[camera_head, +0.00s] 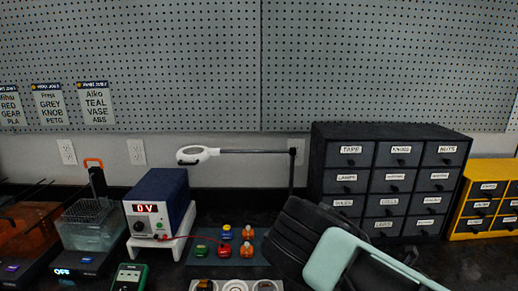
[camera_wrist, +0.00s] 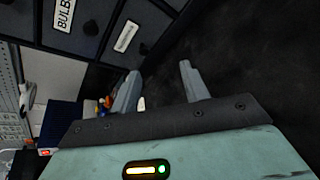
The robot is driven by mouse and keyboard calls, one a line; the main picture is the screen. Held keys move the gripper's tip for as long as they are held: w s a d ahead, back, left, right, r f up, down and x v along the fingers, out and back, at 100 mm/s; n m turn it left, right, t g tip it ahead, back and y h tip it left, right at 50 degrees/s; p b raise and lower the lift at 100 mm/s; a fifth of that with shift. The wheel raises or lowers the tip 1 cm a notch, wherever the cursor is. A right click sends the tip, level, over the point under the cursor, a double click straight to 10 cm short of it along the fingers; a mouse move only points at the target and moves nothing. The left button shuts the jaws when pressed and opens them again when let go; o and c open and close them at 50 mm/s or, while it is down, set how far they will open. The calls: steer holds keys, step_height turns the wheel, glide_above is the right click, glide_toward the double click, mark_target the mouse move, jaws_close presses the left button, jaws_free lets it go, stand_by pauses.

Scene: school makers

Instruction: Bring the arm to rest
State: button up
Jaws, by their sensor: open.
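My gripper (camera_wrist: 160,92) shows in the wrist view with its two grey fingers spread apart and nothing between them. Beyond the fingers is the dark bench top (camera_wrist: 215,50), and the black drawer cabinet stands at the upper left of that view. In the head view my arm's dark and pale green links rise at the lower middle right, in front of the bench. The fingers are not visible in the head view.
The black labelled drawer cabinet (camera_head: 372,195) stands behind my arm, with a yellow drawer cabinet (camera_head: 484,213) to its right. At left are a blue and white power supply (camera_head: 158,208), a small clear tank (camera_head: 88,232) and a green meter (camera_head: 130,277). A magnifier lamp (camera_head: 197,154) reaches over small coloured bottles (camera_head: 225,250).

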steer(key=m, duration=0.2)
steer(key=s+m+g+h, duration=0.1)
steer(key=m, duration=0.1)
steer(key=s+m+h, duration=0.1)
steer(key=m, duration=0.1)
steer(key=shift+s+a+f+m+g, duration=0.1)
steer(key=shift+a+f+m+g, duration=0.2)
steer(key=shift+a+m+g, duration=0.1)
steer(key=s+a+m+g, duration=0.1)
steer(key=m, duration=0.1)
steer(key=s+a+m+g, duration=0.1)
steer(key=s+a+m, duration=0.1)
steer(key=m, duration=0.1)
steer(key=shift+s+a+r+g+h, duration=0.15)
steer(key=shift+s+a+g+h, duration=0.1)
steer(key=shift+a+g+h, duration=0.05)
steer(key=s+a+r+m+g+y, duration=0.2)
steer(key=s+a+r+m+g, duration=0.2)
steer(key=s+a+r, duration=0.4)
steer(key=s+a+r+m+g+y, duration=0.1)
steer(key=s+a+r+m+g, duration=0.3)
steer(key=s+r, duration=0.5)
steer(key=s+r+m+g+h, duration=0.1)
steer(key=s+r, duration=0.3)
steer(key=s, duration=0.9)
steer(key=shift+r, duration=0.15)
